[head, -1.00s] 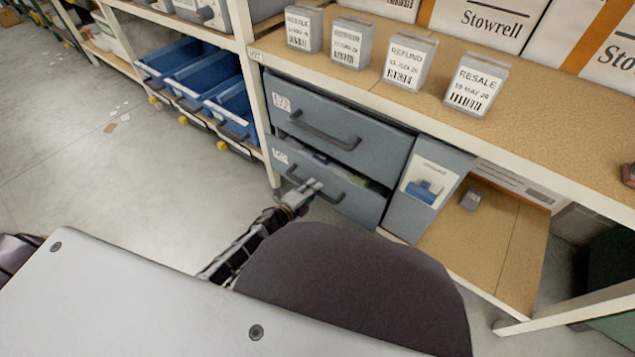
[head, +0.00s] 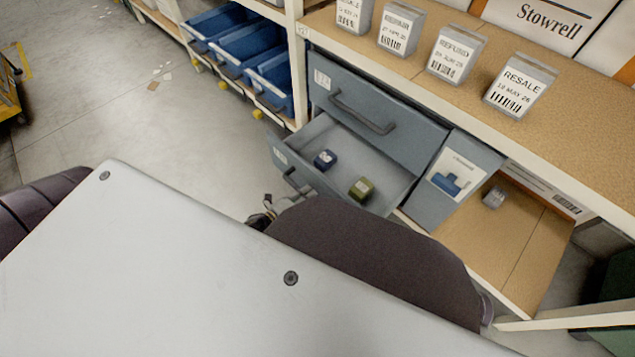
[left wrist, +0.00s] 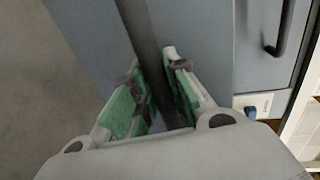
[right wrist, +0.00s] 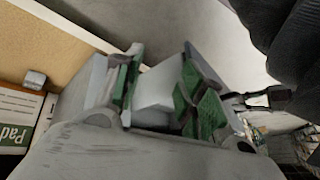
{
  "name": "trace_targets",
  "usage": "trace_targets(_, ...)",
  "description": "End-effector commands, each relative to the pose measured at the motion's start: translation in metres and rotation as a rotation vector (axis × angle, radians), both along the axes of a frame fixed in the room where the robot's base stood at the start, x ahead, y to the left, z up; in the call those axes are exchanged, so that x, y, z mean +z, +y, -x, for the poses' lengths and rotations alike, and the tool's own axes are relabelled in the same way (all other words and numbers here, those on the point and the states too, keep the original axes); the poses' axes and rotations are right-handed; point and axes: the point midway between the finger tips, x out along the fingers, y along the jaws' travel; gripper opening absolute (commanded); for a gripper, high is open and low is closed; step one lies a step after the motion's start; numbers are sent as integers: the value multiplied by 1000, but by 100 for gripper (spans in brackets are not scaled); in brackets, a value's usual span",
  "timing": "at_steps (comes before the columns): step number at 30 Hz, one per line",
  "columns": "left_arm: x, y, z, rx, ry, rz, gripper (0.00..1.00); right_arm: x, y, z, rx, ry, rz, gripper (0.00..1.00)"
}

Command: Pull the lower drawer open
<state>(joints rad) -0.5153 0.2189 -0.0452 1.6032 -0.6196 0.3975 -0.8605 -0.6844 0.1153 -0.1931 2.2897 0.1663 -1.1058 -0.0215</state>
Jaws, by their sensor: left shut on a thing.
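The lower drawer (head: 343,150) of the grey-blue cabinet stands pulled well out in the head view, its inside showing. My left gripper (head: 268,212) is at the drawer's front, partly hidden by my own body. In the left wrist view its green-padded fingers (left wrist: 160,95) are shut on the dark bar handle (left wrist: 141,35) of the drawer. My right gripper (right wrist: 160,85) shows only in the right wrist view, its fingers apart, with a pale surface showing between them.
The upper drawer (head: 375,105) is shut above. A panel with a blue-bin picture (head: 457,180) stands right of the drawers. Blue bins (head: 245,60) sit on the rack at left. Labelled grey boxes (head: 520,85) line the shelf above.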

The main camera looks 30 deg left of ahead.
Motion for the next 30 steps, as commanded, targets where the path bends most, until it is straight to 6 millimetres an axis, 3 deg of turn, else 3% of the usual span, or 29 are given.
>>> trace_targets(3, 0, 8, 23, 3, 6, 1, 0, 15, -3, 1, 8, 17, 22, 40)
trace_targets(10, 0, 18, 49, 1, 3, 1, 0, 31, -8, 3, 16, 43, 49, 40)
trace_targets(26, 0, 21, 58, 0, 1, -1, 0, 36, -11, 4, 17, 52, 60, 40)
trace_targets(27, 0, 21, 58, 0, 1, -1, 18, 37, -11, 4, 17, 52, 60, 40)
trace_targets(30, 0, 21, 58, 0, 1, -1, 31, 37, -11, 4, 17, 52, 60, 40)
